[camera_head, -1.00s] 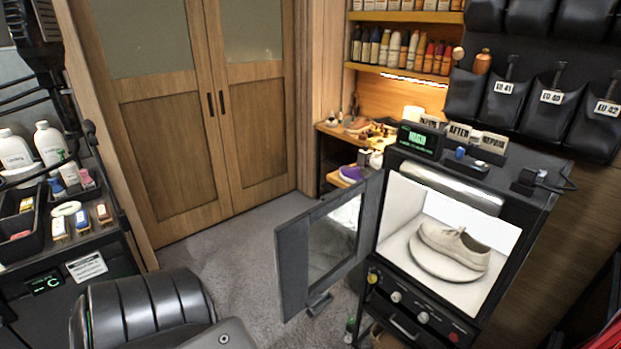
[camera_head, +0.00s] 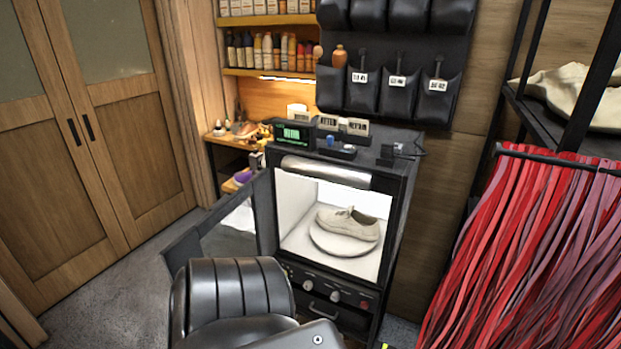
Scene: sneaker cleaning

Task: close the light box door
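The light box (camera_head: 399,205) stands right of the middle, its black frame around a bright white interior. A beige sneaker (camera_head: 348,223) sits inside on a round white turntable (camera_head: 327,243). The light box door (camera_head: 183,250) is open, swung out to the left of the opening. It has a dark frame with a window, and its lower part is hidden behind a black padded part at the bottom, which seems to be mine. Neither of my grippers shows in the view.
A rack of red hanging strips (camera_head: 530,250) stands at the right. Shelves with several bottles (camera_head: 268,52) and black wall pockets (camera_head: 399,97) are behind the light box. Wooden double doors (camera_head: 85,150) are at the left, with clear grey floor (camera_head: 105,300) before them.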

